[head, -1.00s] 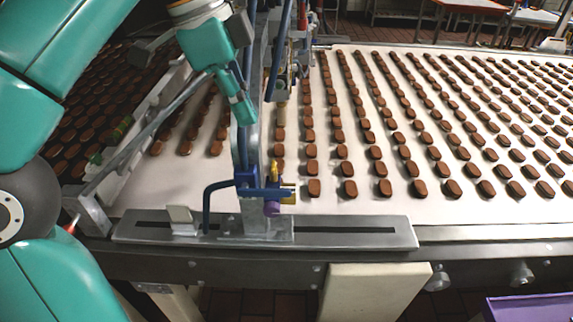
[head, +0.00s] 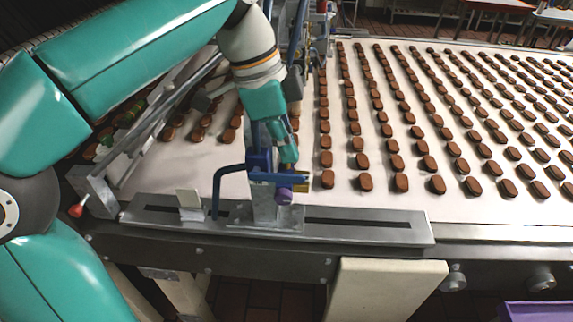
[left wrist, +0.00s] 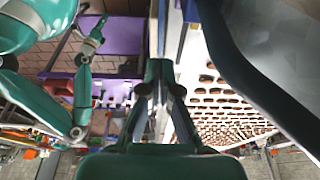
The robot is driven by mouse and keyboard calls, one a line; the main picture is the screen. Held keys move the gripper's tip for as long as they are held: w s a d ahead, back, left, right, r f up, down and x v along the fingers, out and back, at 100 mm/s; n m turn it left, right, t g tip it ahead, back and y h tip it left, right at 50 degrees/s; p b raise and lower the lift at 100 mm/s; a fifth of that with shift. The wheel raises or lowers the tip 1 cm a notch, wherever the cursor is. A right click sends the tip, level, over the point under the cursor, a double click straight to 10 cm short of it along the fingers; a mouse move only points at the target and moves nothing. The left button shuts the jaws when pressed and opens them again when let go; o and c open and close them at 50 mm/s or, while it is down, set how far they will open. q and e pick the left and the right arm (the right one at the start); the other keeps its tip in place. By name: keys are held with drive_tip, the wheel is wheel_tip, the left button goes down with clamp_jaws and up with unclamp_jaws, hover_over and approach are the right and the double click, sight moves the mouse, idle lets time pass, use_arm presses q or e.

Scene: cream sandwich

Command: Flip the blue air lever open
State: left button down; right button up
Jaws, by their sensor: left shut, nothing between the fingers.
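The blue air lever (head: 277,177) is a short blue bar on the blue and brass valve at the near edge of the conveyor. It lies roughly level, pointing right. A purple knob (head: 284,196) sits just under it. My left gripper (head: 288,158) is shut and empty. Its tips are just above the valve, close to the lever; I cannot tell whether they touch. In the left wrist view my left gripper (left wrist: 158,75) points away from the camera, and I cannot make out the lever there. A teal arm, likely my right, shows at the left of that view; its jaws are too small to judge.
A blue bent pipe (head: 216,190) rises left of the valve. A slotted steel rail (head: 360,225) lies under it. Rows of brown biscuits (head: 365,183) cover the pale belt to the right. A purple bin (head: 540,312) is at the lower right corner.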

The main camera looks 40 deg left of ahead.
sight(291, 175)
use_arm(q)
drive_tip(key=shift+f, duration=1.5)
